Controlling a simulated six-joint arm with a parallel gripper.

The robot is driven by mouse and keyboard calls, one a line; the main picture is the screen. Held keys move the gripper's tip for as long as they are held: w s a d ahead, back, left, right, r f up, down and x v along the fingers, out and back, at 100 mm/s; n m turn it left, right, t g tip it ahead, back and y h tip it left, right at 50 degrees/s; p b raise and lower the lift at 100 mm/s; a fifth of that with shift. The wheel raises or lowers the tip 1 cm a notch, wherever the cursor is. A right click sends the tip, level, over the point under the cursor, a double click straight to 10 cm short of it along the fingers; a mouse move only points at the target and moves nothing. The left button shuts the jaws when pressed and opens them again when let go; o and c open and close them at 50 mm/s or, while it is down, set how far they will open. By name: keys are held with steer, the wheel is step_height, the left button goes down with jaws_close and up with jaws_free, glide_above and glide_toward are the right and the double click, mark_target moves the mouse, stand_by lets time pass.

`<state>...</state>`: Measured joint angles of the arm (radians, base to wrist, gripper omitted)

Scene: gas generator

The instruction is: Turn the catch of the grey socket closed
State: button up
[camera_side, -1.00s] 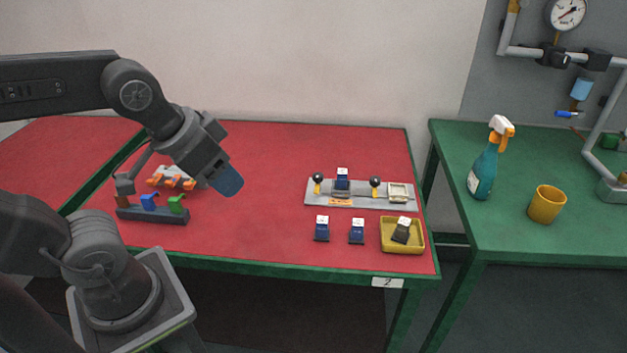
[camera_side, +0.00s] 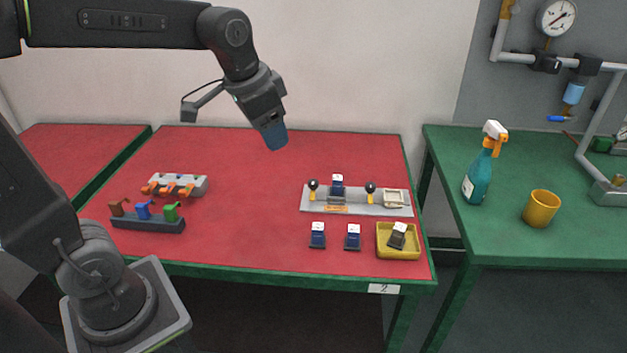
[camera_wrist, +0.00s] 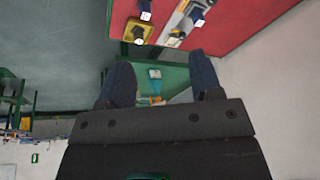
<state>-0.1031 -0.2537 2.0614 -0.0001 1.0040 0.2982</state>
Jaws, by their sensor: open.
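A grey plate (camera_side: 318,205) lies at the right of the red table. It carries a dark blue block with a white top (camera_side: 337,186), two black ball-topped levers (camera_side: 313,185) (camera_side: 370,188), an orange label (camera_side: 336,209) and a pale square frame (camera_side: 393,198). Which part is the grey socket's catch is too small to tell. My gripper (camera_side: 274,136) hangs in the air above the back of the table, left of the plate and apart from it. In the wrist view, my gripper (camera_wrist: 162,85) has its fingers spread with nothing held between them. The plate (camera_wrist: 178,22) shows there at the top, partly cut off.
Two dark blue blocks (camera_side: 317,236) (camera_side: 352,238) stand before the plate. A yellow tray (camera_side: 400,254) holds a tilted dark block. A grey block with orange levers (camera_side: 190,181) and a dark rack (camera_side: 150,224) stand left. The table's middle is clear. A spray bottle (camera_side: 478,180) stands on the green table.

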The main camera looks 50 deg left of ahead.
steer(key=w+a+f+m+g, duration=0.1)
steer(key=w+a+f, duration=0.15)
steer(key=w, duration=0.35)
steer(key=w+a+f+m+g, duration=0.1)
steer(key=w+a+f, duration=0.1)
steer(key=w+a, duration=0.35)
steer(key=m+g, duration=0.2)
steer(key=m, duration=0.1)
glide_toward(313, 181)
step_height(313, 181, down, 9)
steer(key=shift+s+a+f, duration=0.1)
steer(key=shift+f, duration=0.05)
steer(key=shift+c, duration=0.4)
steer(key=c, duration=0.8)
steer(key=shift+n, duration=0.3)
steer(key=shift+c, duration=0.2)
